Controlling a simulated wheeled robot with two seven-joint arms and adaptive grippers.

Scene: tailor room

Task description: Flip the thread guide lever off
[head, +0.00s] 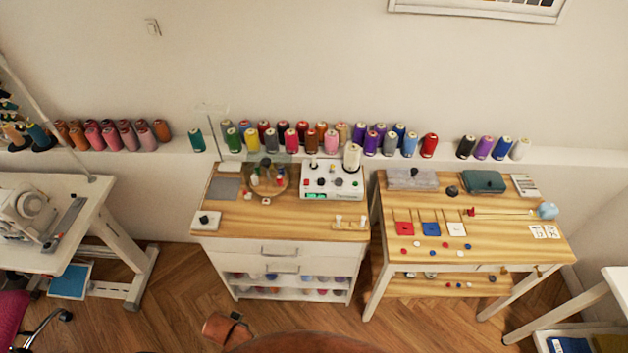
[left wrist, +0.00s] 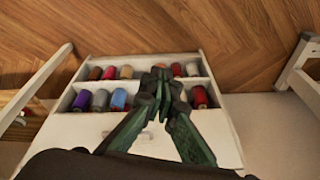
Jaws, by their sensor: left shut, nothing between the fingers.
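A white device with knobs and a green-lit display (head: 332,181) stands at the back right of the middle wooden-topped cabinet (head: 252,221). A pale thread cone (head: 352,157) stands on it. Small upright parts show on its top, but I cannot tell which is the thread guide lever or how it is set. My left gripper (left wrist: 160,78) is shut and empty in the left wrist view, in front of the cabinet's open shelves of spools. Neither gripper can be made out in the head view.
A wooden table (head: 480,255) with small coloured pieces stands to the right, and a sewing machine (head: 32,218) on a white table to the left. Spools line the wall ledge (head: 175,160). A white block with a dark knob (head: 206,219) sits at the cabinet's front left.

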